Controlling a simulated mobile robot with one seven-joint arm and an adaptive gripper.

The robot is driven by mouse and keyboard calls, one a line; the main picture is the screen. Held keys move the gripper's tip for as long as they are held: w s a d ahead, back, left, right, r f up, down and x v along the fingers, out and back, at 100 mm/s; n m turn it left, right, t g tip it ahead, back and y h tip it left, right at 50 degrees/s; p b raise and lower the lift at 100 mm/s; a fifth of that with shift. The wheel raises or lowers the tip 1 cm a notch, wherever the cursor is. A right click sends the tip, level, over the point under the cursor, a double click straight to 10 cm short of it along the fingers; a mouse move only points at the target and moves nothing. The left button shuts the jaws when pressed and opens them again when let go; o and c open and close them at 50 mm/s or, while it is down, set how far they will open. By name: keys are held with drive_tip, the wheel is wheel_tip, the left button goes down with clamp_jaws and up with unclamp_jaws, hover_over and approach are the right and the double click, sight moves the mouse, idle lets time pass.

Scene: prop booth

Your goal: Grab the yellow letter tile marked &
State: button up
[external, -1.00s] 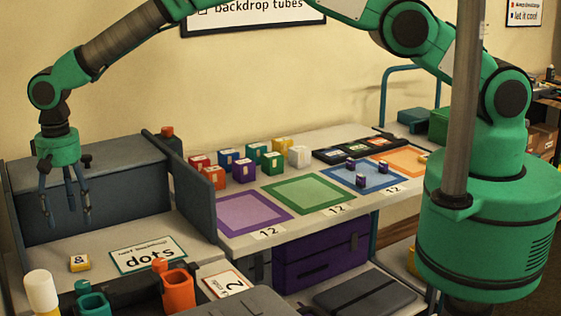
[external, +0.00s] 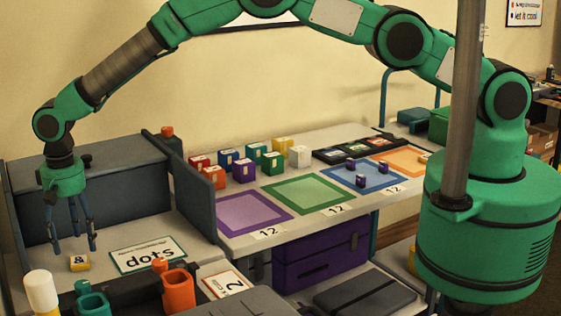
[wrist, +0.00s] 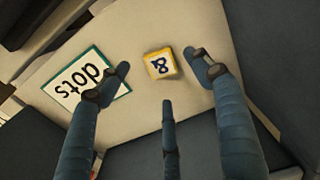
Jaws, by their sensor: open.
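The yellow letter tile marked & (external: 79,263) lies on the light surface of the left bay, its white face with the dark & turned up. It also shows in the wrist view (wrist: 161,64), between and a little beyond my spread fingers. My gripper (external: 75,247) is open and empty, pointing down just above and behind the tile. In the wrist view my gripper (wrist: 162,85) has two fingers either side of the tile and a third below it. No finger clearly touches the tile.
A "dots" card (external: 148,255) lies right of the tile. Grey panels (external: 85,200) stand behind and right of the bay. A white-capped bottle (external: 41,291), a teal cup (external: 92,303) and an orange cup (external: 177,290) stand in front. Several coloured blocks (external: 244,170) stand on the table beyond.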

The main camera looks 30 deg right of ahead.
sight(79, 260)
drive_tip(key=shift+w+f, duration=0.1)
drive_tip(key=shift+f, duration=2.45)
drive_tip(key=shift+c, duration=0.5)
drive_tip(key=c, duration=0.9)
